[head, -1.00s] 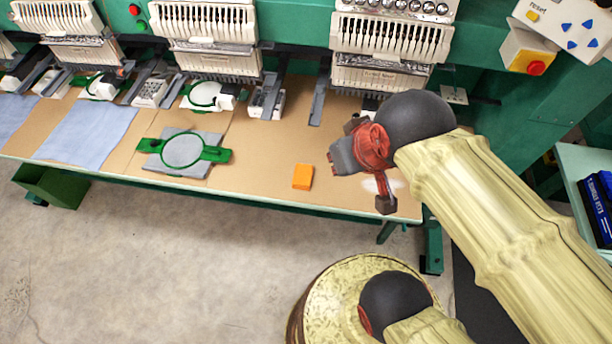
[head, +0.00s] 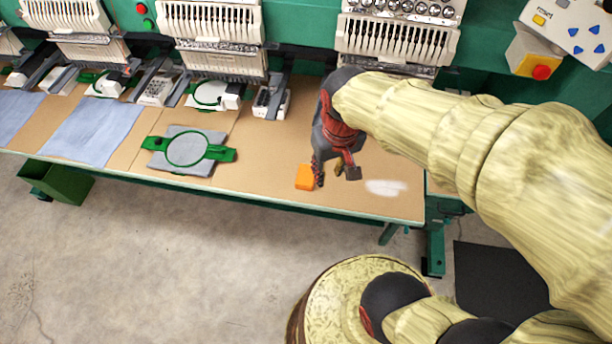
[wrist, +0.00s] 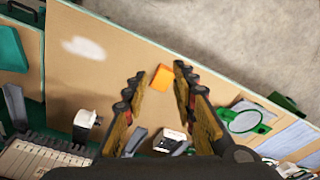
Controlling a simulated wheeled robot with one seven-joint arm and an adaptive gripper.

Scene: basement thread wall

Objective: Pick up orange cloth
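The orange cloth (head: 305,177) is a small folded orange piece lying flat on the tan table near its front edge. It also shows in the wrist view (wrist: 162,77), between and beyond my fingertips. My gripper (head: 334,172) is just to the right of the cloth in the head view, pointing down. In the wrist view my gripper (wrist: 158,75) has its two fingers spread wide, with nothing between them. I cannot tell how high the fingertips are above the table.
A green hoop (head: 187,149) on grey fabric lies left of the cloth. A blue cloth (head: 93,131) lies farther left. Embroidery machine heads (head: 220,38) line the back. A white patch (head: 386,187) marks the table at right. The table is bare around the orange cloth.

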